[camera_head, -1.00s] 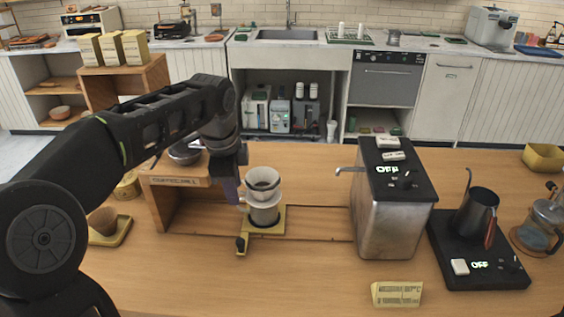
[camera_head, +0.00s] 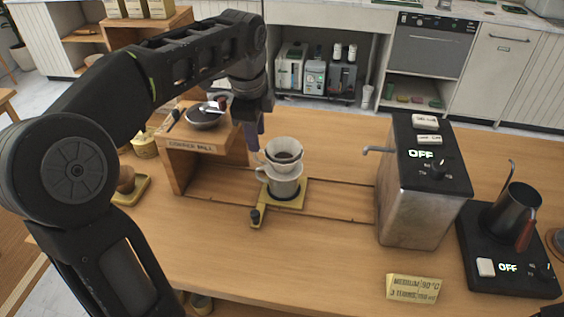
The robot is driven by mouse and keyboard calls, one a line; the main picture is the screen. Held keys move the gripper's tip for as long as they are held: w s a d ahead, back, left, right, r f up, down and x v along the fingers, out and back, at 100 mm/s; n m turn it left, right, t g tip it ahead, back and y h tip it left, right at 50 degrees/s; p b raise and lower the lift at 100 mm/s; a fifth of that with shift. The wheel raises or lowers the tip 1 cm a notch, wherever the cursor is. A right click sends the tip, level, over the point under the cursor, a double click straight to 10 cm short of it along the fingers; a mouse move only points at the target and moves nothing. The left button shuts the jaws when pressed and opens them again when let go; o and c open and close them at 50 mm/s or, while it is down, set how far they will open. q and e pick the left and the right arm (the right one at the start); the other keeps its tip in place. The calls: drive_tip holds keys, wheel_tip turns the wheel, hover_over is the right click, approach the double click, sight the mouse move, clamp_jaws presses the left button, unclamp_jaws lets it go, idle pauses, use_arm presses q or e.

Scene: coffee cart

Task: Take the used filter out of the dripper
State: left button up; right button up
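A pale used filter (camera_head: 282,146) lines the dripper, with dark grounds (camera_head: 284,156) inside. My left gripper (camera_head: 258,150) points down at the left of the dripper, with a purple-grey finger close to the rim. I cannot tell whether it touches the rim or the filter. Its fingers overlap from this angle, so the gap between them is hidden. My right gripper is out of view.
A wooden coffee mill stand (camera_head: 195,147) with a dark bowl (camera_head: 204,117) is just left of the dripper. A metal boiler (camera_head: 415,200) marked OFF stands to the right, its spout (camera_head: 378,150) pointing left. A black kettle (camera_head: 508,212) stands farther right. The front counter is mostly clear.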

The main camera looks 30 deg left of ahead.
use_arm(q)
drive_tip(key=shift+w+a+f+p, duration=0.1)
drive_tip(key=shift+w+f+p, duration=0.1)
drive_tip(key=shift+f, duration=0.65)
drive_tip(key=shift+w+f+p, duration=0.1)
drive_tip(key=shift+w+f, duration=0.1)
drive_tip(key=shift+f, duration=0.7)
drive_tip(key=shift+w+a+f+p, duration=0.1)
drive_tip(key=shift+w+f+p, duration=0.1)
drive_tip(key=shift+f, duration=0.65)
drive_tip(key=shift+d, duration=0.1)
clamp_jaws()
drive_tip(key=shift+s, duration=0.1)
